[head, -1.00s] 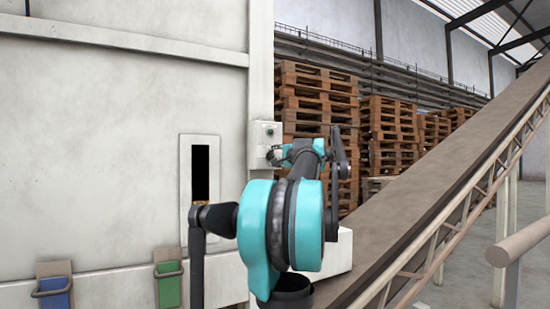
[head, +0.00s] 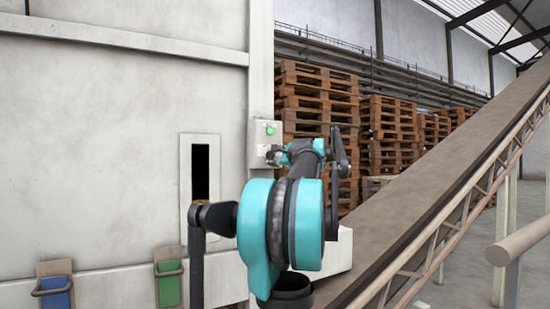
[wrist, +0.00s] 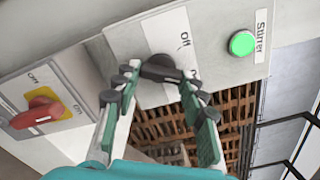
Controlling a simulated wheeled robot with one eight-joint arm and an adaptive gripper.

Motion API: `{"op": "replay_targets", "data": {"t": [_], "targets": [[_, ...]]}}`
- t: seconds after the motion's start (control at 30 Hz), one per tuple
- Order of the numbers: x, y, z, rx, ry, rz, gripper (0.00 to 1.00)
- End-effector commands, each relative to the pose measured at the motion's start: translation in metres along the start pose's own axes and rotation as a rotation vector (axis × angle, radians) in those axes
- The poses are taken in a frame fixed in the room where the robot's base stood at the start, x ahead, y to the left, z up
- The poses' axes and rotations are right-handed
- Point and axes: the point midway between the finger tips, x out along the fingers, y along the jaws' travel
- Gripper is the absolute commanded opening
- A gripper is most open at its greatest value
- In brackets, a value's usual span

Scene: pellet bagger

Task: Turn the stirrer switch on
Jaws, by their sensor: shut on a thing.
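The stirrer switch (wrist: 160,68) is a black knob on a grey box (head: 258,140) on the side of the white machine. In the wrist view the box bears an "Off" label beside the knob and a "Stirrer" label near a round green lamp (wrist: 242,43). The lamp glows bright green, and it also shows lit in the head view (head: 270,129). My gripper (wrist: 159,78) is shut on the knob, with a finger on each side. In the head view my arm hides most of the knob.
A red rotary switch (wrist: 38,114) on a yellow plate sits left of the box in the wrist view. A sloping conveyor (head: 450,180) rises at the right, with stacked pallets (head: 318,100) behind. Blue (head: 54,291) and green (head: 168,284) handled pieces are low on the wall.

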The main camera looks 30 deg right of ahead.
Motion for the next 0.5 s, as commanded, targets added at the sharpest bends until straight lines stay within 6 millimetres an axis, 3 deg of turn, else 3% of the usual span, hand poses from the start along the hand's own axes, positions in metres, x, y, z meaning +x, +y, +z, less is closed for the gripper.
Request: {"op": "replay_targets", "data": {"t": [0.4,0.43,0.5], "targets": [[-0.0004,0.001,-0.0007,0.007,0.001,0.001,0.12],[-0.0004,0.001,-0.0007,0.007,0.001,0.001,0.42],[-0.0004,0.0009,-0.0007,0.007,0.001,0.001,0.51]]}}
